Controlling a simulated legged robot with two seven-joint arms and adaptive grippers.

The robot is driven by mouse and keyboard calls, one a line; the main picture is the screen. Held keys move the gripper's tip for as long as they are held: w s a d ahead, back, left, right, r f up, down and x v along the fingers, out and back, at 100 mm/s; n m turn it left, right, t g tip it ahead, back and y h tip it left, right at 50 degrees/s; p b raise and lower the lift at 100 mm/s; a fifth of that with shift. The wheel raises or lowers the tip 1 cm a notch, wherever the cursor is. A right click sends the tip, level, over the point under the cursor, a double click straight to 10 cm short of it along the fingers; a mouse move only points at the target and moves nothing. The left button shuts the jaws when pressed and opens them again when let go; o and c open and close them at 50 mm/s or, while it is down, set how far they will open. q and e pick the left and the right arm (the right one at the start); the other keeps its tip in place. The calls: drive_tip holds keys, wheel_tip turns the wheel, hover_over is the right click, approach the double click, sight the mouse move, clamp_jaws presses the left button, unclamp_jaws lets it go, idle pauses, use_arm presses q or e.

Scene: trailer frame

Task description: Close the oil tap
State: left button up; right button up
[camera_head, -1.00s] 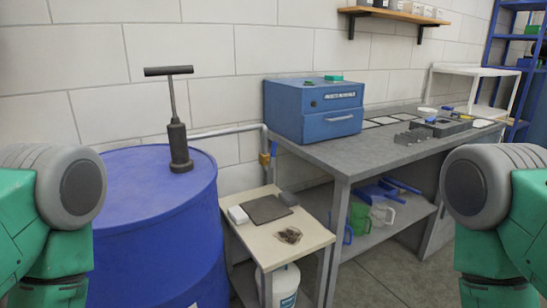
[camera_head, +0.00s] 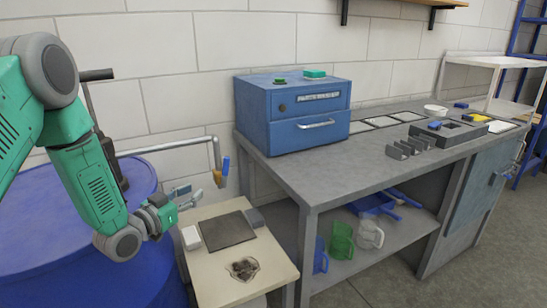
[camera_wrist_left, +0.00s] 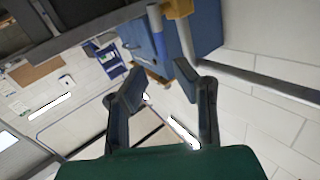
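The oil tap is a brass valve (camera_head: 217,178) with a blue handle (camera_head: 226,166), at the end of a grey pipe (camera_head: 170,146) along the wall. The handle looks roughly upright in the head view. My left gripper (camera_head: 187,194) is open and empty, just left of and slightly below the tap, apart from it. In the left wrist view its two fingers (camera_wrist_left: 159,82) stand apart, and the brass part (camera_wrist_left: 178,9) shows at the top edge, beyond the fingertips. My right gripper is out of view.
A blue barrel (camera_head: 110,245) stands left, partly behind my left arm. A small table (camera_head: 215,272) below the tap holds a dark plate (camera_head: 227,230) and a white block (camera_head: 191,238). The workbench (camera_head: 310,182) with a blue cabinet (camera_head: 300,112) stands right of the tap.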

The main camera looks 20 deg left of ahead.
sight(224, 168)
use_arm(q)
drive_tip(key=w, duration=0.4)
drive_tip(key=w+d+b, duration=0.1)
drive_tip(key=w, duration=0.3)
drive_tip(key=w+d+r, duration=0.1)
drive_tip(key=w, duration=0.4)
drive_tip(key=shift+w+d+r, duration=0.1)
drive_tip(key=shift+w+a, duration=0.25)
drive_tip(key=shift+w, duration=0.3)
drive_tip(key=shift+d, duration=0.15)
drive_tip(key=shift+d, duration=0.15)
clamp_jaws()
